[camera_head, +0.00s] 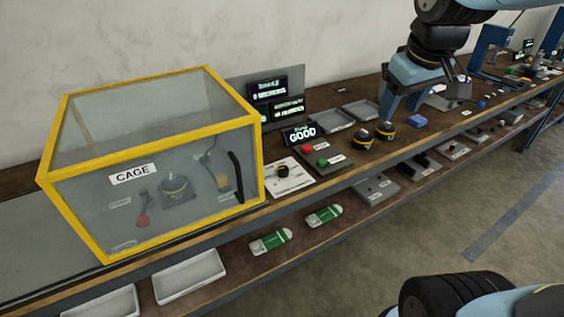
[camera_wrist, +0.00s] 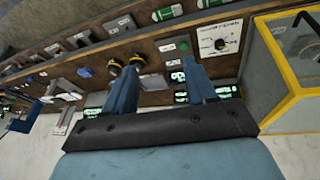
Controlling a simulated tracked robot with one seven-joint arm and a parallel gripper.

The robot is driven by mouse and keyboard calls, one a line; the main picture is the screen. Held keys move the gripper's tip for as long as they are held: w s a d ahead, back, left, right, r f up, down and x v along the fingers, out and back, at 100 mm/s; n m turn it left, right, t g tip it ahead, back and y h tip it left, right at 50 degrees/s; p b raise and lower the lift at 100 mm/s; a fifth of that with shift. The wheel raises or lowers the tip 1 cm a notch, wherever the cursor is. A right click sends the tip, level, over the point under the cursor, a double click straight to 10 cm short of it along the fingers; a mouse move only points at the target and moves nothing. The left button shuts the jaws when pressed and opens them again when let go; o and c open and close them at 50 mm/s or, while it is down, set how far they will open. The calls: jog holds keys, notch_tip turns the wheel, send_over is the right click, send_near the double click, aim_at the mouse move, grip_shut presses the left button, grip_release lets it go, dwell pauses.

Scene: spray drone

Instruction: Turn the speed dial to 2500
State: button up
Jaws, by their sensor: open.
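The speed dial (camera_head: 283,171) looks like a small dark knob on a white scale plate, right of the yellow-framed cage. It also shows in the wrist view as a dark knob (camera_wrist: 220,44) on a white plate; its scale marks are too small to read. My gripper (camera_head: 401,103) is open and empty over the bench, well to the right of the dial in the head view. In the wrist view the two blue fingers of my gripper (camera_wrist: 163,75) are spread apart, and the dial lies up and right of them, apart from both.
The cage (camera_head: 150,222) stands left of the dial, its door shut. A panel with red and green buttons (camera_head: 322,161), a display reading GOOD (camera_head: 301,133) and two black-and-yellow round parts (camera_head: 364,141) stand nearby. Grey trays (camera_head: 330,121) lie behind them.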

jog(key=shift+o, duration=0.3)
jog(key=w+a+f+n+g, duration=0.2)
jog(key=w+a+f+n, duration=0.3)
jog(key=w+a, duration=0.4)
jog(key=shift+w+a+n, duration=0.2)
jog(key=shift+a+n, duration=0.55)
jog(key=shift+n, duration=0.05)
jog(key=n+g, duration=0.2)
jog(key=n, duration=0.5)
send_over(282, 168)
notch_tip(282, 168, down, 9)
notch_tip(282, 168, down, 14)
jog(key=shift+f, duration=0.1)
jog(key=c, duration=1)
